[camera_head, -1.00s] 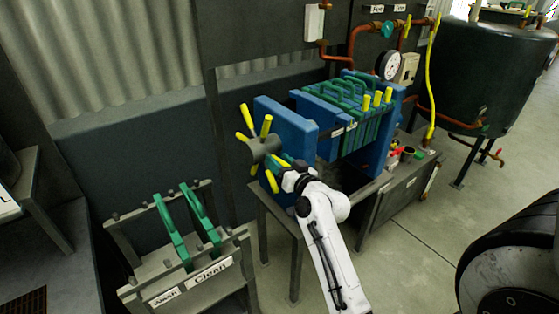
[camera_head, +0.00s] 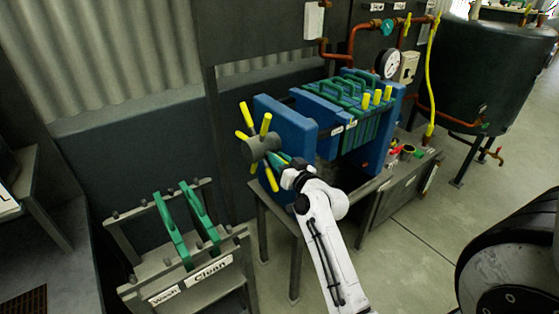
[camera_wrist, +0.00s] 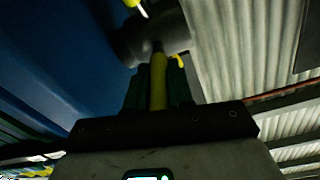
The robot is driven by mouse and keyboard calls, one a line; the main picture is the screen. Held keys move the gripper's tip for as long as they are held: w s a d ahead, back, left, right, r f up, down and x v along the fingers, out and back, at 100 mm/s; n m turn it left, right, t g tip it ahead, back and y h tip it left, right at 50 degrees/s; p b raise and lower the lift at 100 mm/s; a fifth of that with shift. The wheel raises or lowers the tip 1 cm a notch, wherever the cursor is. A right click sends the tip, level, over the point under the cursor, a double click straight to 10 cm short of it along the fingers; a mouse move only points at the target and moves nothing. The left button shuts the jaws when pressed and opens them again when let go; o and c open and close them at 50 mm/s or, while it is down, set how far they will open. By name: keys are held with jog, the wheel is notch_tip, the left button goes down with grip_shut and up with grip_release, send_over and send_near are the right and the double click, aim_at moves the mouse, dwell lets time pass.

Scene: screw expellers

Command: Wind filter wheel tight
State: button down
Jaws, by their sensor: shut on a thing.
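The filter wheel is a grey hub (camera_head: 257,148) with several yellow spokes, at the left end of the blue filter press (camera_head: 286,128). My gripper (camera_head: 277,158) is at the right side of the wheel, in among its spokes. In the wrist view, its dark green fingers (camera_wrist: 158,88) are shut on a yellow spoke (camera_wrist: 158,78), one finger on each side. The spoke runs up to the dark hub (camera_wrist: 152,36), and other yellow spokes show beyond. In the head view the gripped spoke is mostly hidden by my gripper.
Green-handled plates (camera_head: 352,93) stand packed in the press, beside several yellow handles. A rack (camera_head: 165,265) with two green frames stands at lower left. The press's blue end plate (camera_wrist: 55,55) is close on the left in the wrist view. Open floor (camera_head: 410,260) lies to the right.

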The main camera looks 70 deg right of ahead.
aim_at(277, 189)
jog(key=shift+f+b, duration=0.2)
jog(key=shift+b, duration=0.2)
jog(key=f+b, duration=0.1)
jog(key=b, duration=0.4)
jog(key=shift+f+t+h, duration=0.3)
jog(key=shift+t, duration=0.1)
jog(key=f+t+h+b, duration=0.1)
jog(key=b, duration=0.8)
jog(key=f+t+h+b, duration=0.1)
jog(key=f+t+b, duration=0.1)
jog(key=b, duration=0.8)
jog(key=f+t+h+b, duration=0.1)
jog(key=f+t+b, duration=0.1)
jog(key=b, duration=0.8)
jog(key=shift+w+d+f, duration=0.15)
jog(key=shift+w+d, duration=0.15)
jog(key=shift+w, duration=0.1)
jog(key=shift+w+m+h+b, duration=0.15)
jog(key=shift+m+h+b, duration=0.2)
jog(key=shift+b, duration=0.95)
jog(key=c, duration=1)
grip_release()
